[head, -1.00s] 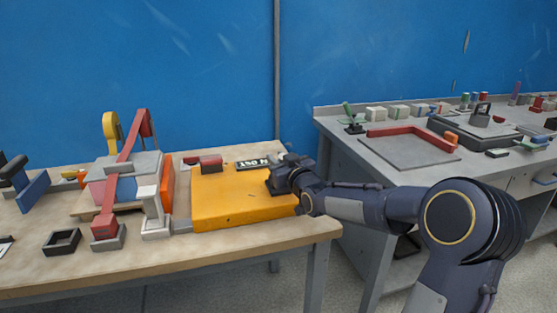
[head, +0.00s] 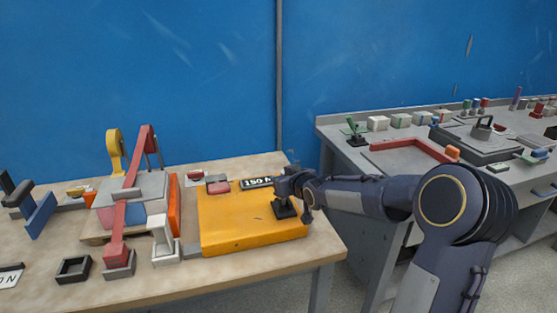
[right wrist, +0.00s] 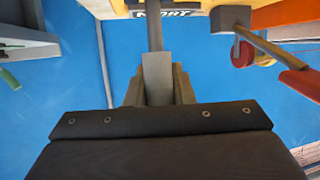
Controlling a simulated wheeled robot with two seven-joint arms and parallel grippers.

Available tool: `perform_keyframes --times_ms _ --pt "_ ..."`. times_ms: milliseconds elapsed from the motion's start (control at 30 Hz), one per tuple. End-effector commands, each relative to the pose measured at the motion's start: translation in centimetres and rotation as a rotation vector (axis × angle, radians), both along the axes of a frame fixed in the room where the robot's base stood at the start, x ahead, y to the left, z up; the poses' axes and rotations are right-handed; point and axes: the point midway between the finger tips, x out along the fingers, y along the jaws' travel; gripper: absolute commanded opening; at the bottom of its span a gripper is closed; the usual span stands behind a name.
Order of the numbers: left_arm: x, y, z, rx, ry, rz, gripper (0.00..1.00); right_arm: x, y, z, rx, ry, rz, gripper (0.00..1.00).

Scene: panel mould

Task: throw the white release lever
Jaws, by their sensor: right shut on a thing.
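The white release lever (head: 161,226) stands roughly upright in the head view, just left of the yellow panel (head: 235,225). Its foot is at the panel's front left corner. My right gripper (head: 290,190) is well to the right of it, above the panel's right side, at a dark square-based fitting (head: 285,209). In the right wrist view my right gripper (right wrist: 157,90) is shut on a grey bar (right wrist: 156,72). A thinner grey rod runs up from that bar. The jaws partly hide the bar. My left gripper is in neither view.
A red arm (head: 133,180) rises over a grey-topped block (head: 140,186) left of the lever. An open black square frame (head: 73,268) lies at the front left. A label plate (head: 257,183) lies at the panel's back edge. A grey bench (head: 400,155) stands at right.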

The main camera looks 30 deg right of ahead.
Motion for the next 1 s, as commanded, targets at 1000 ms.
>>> perform_keyframes --times_ms 1000 --pt "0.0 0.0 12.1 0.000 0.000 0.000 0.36 3.7 -0.9 -1.8 0.120 0.498 0.001 0.00"
